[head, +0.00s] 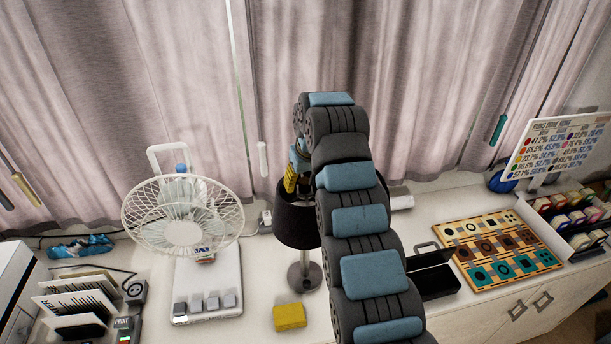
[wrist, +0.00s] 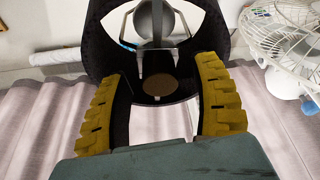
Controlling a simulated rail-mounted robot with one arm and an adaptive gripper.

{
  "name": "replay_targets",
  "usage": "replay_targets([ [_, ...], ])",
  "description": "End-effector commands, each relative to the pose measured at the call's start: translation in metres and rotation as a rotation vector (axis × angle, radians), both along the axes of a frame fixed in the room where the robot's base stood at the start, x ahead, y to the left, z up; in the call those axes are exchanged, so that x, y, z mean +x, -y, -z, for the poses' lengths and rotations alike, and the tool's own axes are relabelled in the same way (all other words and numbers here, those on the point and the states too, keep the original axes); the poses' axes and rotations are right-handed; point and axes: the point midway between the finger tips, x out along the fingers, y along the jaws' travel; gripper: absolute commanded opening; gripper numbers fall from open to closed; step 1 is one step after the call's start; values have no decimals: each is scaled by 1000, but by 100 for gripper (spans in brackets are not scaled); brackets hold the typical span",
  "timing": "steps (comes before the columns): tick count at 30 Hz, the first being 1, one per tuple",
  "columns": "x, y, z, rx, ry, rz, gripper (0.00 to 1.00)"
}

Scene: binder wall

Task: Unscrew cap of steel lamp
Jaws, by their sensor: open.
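The steel lamp has a dark shade (head: 296,222) and a round metal base (head: 304,276) in the head view, standing upright on the white counter. My gripper (head: 291,178) is just above the top of the shade, partly hidden by my arm. In the wrist view, the open yellow fingers of my gripper (wrist: 162,76) stand on either side of the dark shade (wrist: 100,40). A metal frame, a grey rounded part (wrist: 153,20) and a tan disc (wrist: 160,86) show inside it. I cannot tell which part is the cap.
A white fan (head: 182,218) stands left of the lamp. A yellow block (head: 289,317) lies in front of it. A black box (head: 436,280) and a patterned board (head: 497,250) are to the right. Curtains (head: 310,50) hang close behind the lamp.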

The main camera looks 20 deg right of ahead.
Motion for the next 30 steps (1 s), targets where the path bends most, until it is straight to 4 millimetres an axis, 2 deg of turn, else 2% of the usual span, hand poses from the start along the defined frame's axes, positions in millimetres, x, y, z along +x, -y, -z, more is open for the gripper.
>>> replay_targets([
  [6,0,0,0,0,0,0,64],
  [8,0,0,0,0,0,0,50],
  [13,0,0,0,0,0,0,1],
  [18,0,0,0,0,0,0,0],
  [19,0,0,0,0,0,0,24],
  [21,0,0,0,0,0,0,4],
  [22,0,0,0,0,0,0,0],
  [30,0,0,0,0,0,-9,0],
])
